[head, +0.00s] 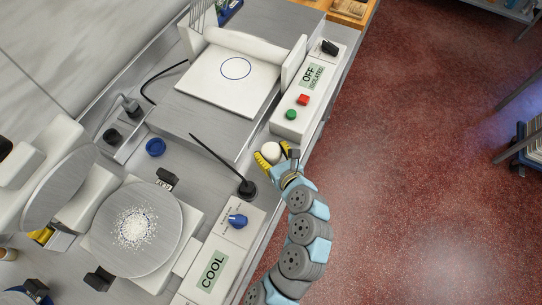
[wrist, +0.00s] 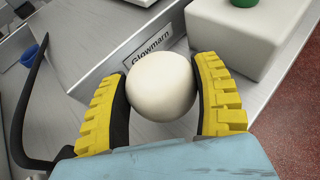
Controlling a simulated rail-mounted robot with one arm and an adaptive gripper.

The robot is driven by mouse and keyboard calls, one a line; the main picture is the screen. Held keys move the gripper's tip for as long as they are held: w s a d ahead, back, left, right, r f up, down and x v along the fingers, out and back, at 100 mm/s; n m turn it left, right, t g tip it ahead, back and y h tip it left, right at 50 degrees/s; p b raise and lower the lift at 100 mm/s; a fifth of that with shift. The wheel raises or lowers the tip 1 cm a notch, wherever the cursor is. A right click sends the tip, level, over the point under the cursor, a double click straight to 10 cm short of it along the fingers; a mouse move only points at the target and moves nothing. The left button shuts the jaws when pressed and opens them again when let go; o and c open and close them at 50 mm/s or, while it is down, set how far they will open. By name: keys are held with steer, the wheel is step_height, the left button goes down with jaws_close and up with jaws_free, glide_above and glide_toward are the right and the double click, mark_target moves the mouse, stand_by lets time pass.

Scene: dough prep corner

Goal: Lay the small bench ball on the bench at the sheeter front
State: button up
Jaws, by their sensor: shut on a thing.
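The small bench ball, a smooth off-white dough ball (head: 271,151), is between the yellow ribbed fingers of my gripper (head: 274,154). In the wrist view the ball (wrist: 161,86) fills the space between both fingers of the gripper (wrist: 163,100), which are shut on it. The ball is just in front of the sheeter (head: 222,122), whose front face carries a "Glowmarn" label (wrist: 152,48). Bare metal bench (wrist: 62,98) shows around the fingers. I cannot tell whether the ball touches the bench; its underside is hidden.
The sheeter's control box (head: 302,92) with red and green buttons stands close at the right, marked OFF. A black rod on a round base (head: 247,188) stands left of my gripper. A round plate with white powder (head: 160,246) is further left. The bench's right edge is near.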

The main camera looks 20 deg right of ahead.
mark_target(272, 157)
steer(key=shift+w+f, duration=0.15)
steer(key=shift+f, duration=0.15)
steer(key=shift+w+f, duration=0.1)
steer(key=shift+f, duration=1.5)
steer(key=shift+d+f, duration=0.1)
steer(key=shift+f, duration=0.05)
steer(key=o, duration=1.2)
steer(key=shift+o, duration=0.2)
steer(key=shift+s+r, duration=0.2)
steer(key=shift+r, duration=0.05)
steer(key=v, duration=0.9)
steer(key=shift+s+d+r, duration=0.1)
steer(key=shift+s+r, duration=0.15)
steer(key=shift+s, duration=0.05)
steer(key=shift+p+v, duration=0.7)
steer(key=shift+v, duration=0.25)
